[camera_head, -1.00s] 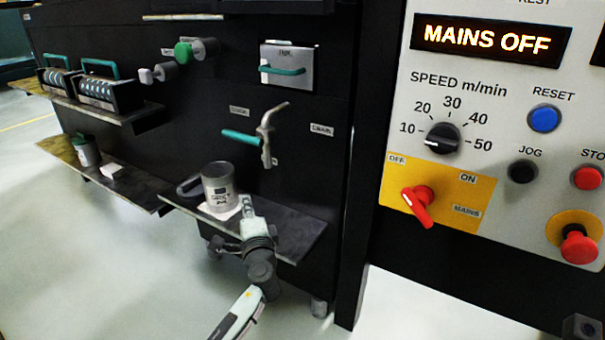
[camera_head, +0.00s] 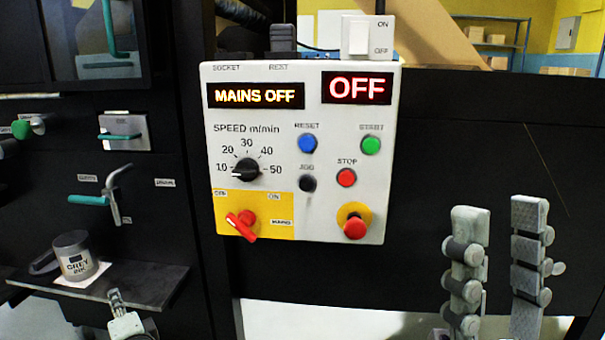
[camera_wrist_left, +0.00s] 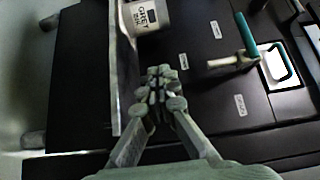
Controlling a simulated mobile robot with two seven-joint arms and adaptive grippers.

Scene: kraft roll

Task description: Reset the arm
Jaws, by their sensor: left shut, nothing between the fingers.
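My left gripper (camera_head: 115,298) is at the bottom left of the head view, just in front of the small shelf with the grey ink tin (camera_head: 76,254). In the left wrist view its fingertips (camera_wrist_left: 160,80) are together with nothing between them, and the tin (camera_wrist_left: 145,15) is above them, apart. My right gripper (camera_head: 497,225) is at the lower right of the head view, close to the camera. Its two jointed grey fingers point up and stand wide apart, with nothing seen between them.
A control panel (camera_head: 290,215) fills the middle; its displays read MAINS OFF and OFF. The dark shelf (camera_head: 150,283) juts out near my left gripper. Open shelving (camera_head: 490,40) stands far back right.

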